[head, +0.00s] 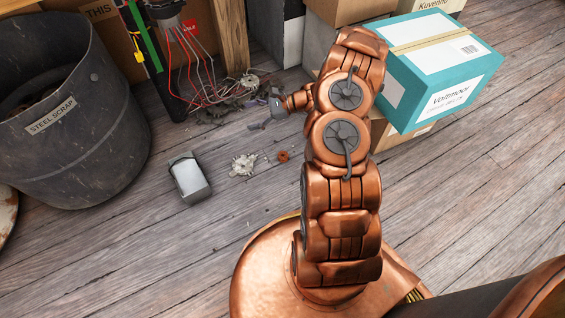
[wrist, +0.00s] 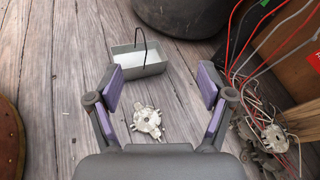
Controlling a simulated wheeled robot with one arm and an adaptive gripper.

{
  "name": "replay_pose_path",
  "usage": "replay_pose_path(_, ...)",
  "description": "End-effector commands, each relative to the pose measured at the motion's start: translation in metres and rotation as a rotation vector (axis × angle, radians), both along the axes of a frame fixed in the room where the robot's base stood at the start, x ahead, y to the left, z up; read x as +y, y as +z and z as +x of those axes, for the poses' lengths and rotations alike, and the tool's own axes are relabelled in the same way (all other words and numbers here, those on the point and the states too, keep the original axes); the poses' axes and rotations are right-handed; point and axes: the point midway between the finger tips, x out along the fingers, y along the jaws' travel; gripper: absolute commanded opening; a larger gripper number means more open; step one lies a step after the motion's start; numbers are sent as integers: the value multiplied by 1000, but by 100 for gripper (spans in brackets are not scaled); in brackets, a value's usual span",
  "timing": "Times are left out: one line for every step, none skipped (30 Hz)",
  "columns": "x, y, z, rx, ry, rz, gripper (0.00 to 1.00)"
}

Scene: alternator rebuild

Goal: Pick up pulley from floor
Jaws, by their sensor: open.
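My gripper (head: 262,115) is open and empty, above the floor near the wires in the head view. In the wrist view its purple-padded fingers (wrist: 161,90) are spread wide. A pale, irregular metal part (wrist: 147,122) lies on the floor between and below them; the same part (head: 243,165) shows in the head view. A small reddish-brown round piece (head: 283,155) lies just right of it in the head view; I do not see it in the wrist view. I cannot tell for sure which of these small parts is the pulley.
A grey tray with pale contents (head: 190,178) lies on the planks; its thin handle shows in the wrist view. A steel scrap bin (head: 70,100) stands left. Red and white wires (head: 195,60) hang over a heap of dark parts (head: 225,105). A teal box (head: 440,65) stands right.

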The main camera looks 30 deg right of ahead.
Motion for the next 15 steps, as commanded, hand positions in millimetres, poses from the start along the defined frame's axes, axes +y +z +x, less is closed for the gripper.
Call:
replay_pose_path(-14,-34,-2,20,-45,14,80)
replay_pose_path(-21,-48,-2,30,-73,20,80)
replay_pose_path(-32,-67,-3,43,-108,29,80)
replay_pose_path(-41,-81,-4,52,-136,35,80)
replay_pose_path(-48,-95,-6,62,-163,41,80)
replay_pose_path(-58,-115,-9,78,-199,51,80)
replay_pose_path(-66,-129,-12,88,-227,58,80)
replay_pose_path(-74,-143,-15,98,-254,63,80)
replay_pose_path(-84,-163,-20,114,-290,71,80)
replay_pose_path(-91,-177,-23,125,-315,76,80)
replay_pose_path(-99,-191,-27,133,-343,79,80)
replay_pose_path(-109,-209,-33,147,-375,84,80)
replay_pose_path(-116,-223,-37,158,-400,89,80)
replay_pose_path(-121,-235,-42,168,-422,92,80)
replay_pose_path(-129,-250,-48,179,-451,96,80)
